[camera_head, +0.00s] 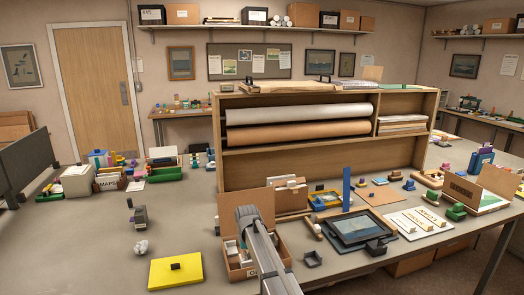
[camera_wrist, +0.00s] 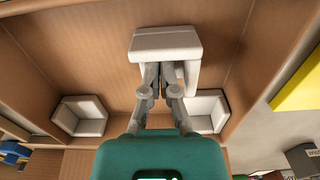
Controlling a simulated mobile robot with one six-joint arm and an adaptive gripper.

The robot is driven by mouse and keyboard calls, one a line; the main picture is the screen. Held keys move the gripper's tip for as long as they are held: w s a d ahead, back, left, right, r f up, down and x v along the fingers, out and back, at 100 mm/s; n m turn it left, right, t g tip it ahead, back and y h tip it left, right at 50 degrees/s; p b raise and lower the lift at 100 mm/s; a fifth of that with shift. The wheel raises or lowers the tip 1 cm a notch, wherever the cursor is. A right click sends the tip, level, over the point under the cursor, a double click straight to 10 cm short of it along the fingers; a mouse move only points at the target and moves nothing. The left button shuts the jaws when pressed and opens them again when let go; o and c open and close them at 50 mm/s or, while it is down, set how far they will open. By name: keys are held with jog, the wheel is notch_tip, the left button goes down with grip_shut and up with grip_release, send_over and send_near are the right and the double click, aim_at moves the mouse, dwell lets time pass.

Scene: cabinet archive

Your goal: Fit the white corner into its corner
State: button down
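The white corner (camera_wrist: 166,43) is an angled, thick-walled piece at the top middle of the wrist view. My gripper (camera_wrist: 162,75) reaches up to it, and its two fingers are shut on the piece. They hide part of it. The piece is over the brown cardboard inside of an open box (camera_wrist: 95,60). Two more white corners sit in the box, one at the left (camera_wrist: 80,116) and one at the right (camera_wrist: 206,110), each against the box walls. In the head view the box (camera_head: 240,272) stands near the table's front edge. My arm covers my gripper and the held corner there.
A yellow block (camera_head: 176,271) lies left of the box, with a crumpled white lump (camera_head: 141,247) behind it. A dark framed tray (camera_head: 358,229) lies right of the box, near a blue upright (camera_head: 347,188). A wooden shelf (camera_head: 290,165) with paper rolls stands behind.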

aim_at(242, 262)
jog(key=shift+s+a, duration=0.65)
jog(key=shift+s, duration=0.3)
dwell(0.5)
jog(key=shift+s+a, duration=0.4)
jog(key=shift+s, duration=0.2)
jog(key=shift+s+a, duration=0.4)
jog(key=shift+s, duration=0.2)
jog(key=shift+s+a, duration=0.4)
jog(key=shift+s, duration=0.15)
jog(key=shift+s+a, duration=0.15)
jog(key=shift+s, duration=0.1)
jog(key=shift+w, duration=0.2)
jog(key=shift+w+d, duration=0.25)
jog(key=shift+r, duration=0.15)
